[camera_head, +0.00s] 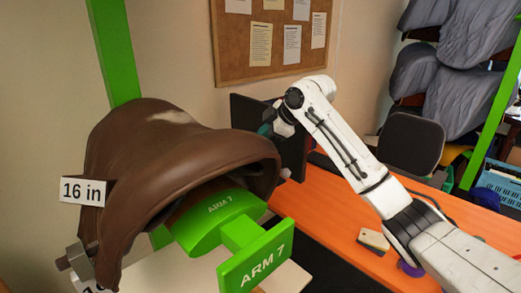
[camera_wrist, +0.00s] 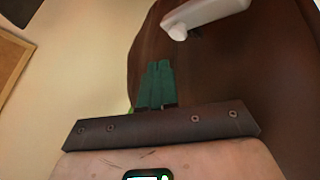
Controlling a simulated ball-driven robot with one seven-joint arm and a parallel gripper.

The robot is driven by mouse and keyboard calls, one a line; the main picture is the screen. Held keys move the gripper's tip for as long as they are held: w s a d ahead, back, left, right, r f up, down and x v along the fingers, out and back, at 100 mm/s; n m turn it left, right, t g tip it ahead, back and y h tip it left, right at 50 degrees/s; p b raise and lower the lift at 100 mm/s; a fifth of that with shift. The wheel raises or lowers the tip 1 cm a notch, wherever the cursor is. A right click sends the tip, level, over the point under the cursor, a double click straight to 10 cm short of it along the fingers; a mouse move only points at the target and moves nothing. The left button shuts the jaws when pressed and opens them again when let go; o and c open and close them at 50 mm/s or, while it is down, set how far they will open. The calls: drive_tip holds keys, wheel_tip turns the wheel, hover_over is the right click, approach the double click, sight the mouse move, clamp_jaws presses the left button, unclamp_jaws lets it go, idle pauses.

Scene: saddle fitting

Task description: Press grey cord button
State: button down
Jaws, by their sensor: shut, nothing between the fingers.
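My gripper (camera_wrist: 157,68) shows in the wrist view as two green fingers close together, shut and empty. In the head view, its greenish tip (camera_head: 266,129) is beside the far right edge of the brown saddle (camera_head: 165,160). A brown surface (camera_wrist: 230,70), likely the saddle, fills the right of the wrist view behind the fingers. A pale grey-white piece (camera_wrist: 210,10) with a rounded end lies across it, above and right of the fingertips and apart from them in the picture. I cannot tell whether this is the grey cord button. I see no clear button or cord in the head view.
A dark monitor (camera_head: 285,150) stands behind my gripper. An orange desk (camera_head: 330,222) is below my arm, with a sponge-like block (camera_head: 373,240) on it.

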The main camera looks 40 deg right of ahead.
sight(263, 154)
drive_tip(key=shift+r+p, duration=1.1)
drive_tip(key=shift+r, duration=0.7)
